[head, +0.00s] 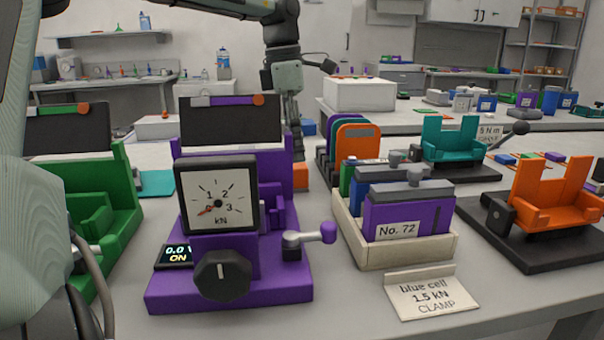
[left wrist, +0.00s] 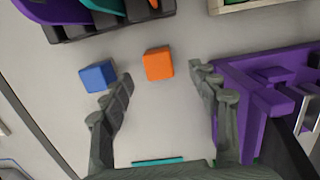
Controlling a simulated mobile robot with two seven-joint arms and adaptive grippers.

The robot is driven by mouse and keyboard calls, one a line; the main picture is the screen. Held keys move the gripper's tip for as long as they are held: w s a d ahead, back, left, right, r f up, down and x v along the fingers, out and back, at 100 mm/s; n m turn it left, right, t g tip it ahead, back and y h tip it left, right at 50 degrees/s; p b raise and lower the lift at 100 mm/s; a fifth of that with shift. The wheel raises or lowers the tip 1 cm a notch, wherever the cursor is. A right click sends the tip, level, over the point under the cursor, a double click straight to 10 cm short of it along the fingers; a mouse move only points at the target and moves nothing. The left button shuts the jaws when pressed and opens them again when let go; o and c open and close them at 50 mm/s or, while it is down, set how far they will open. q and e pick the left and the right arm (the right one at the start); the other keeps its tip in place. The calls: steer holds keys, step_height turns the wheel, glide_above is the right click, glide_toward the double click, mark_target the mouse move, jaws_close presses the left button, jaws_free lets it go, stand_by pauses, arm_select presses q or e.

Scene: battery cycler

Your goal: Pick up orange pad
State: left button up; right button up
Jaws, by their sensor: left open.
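The orange pad (left wrist: 158,64), a small block, lies on the grey bench top in the left wrist view. It sits ahead of and between my open left fingers, with nothing gripped. In the head view the orange pad (head: 301,177) shows partly behind the purple machine (head: 230,265). My left gripper (head: 297,152) hangs fingers down beside that machine, above or behind the pad; the exact gap cannot be told. My right gripper is not in view.
A blue block (left wrist: 97,76) lies left of the orange pad, close to my left finger. The purple machine (left wrist: 262,95) stands close to the other finger. A dark rack (left wrist: 100,22) and a teal pad (left wrist: 158,161) are nearby. A cell crate (head: 408,253) stands to the right.

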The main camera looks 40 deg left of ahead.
mark_target(297, 165)
arm_select(q)
steer(key=f, duration=0.5)
steer(key=shift+w+f, duration=0.25)
steer(key=shift+f, duration=0.1)
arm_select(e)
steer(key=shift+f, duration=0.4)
arm_select(q)
steer(key=c, duration=1.3)
steer(key=shift+o, duration=0.2)
steer(key=shift+r, duration=0.15)
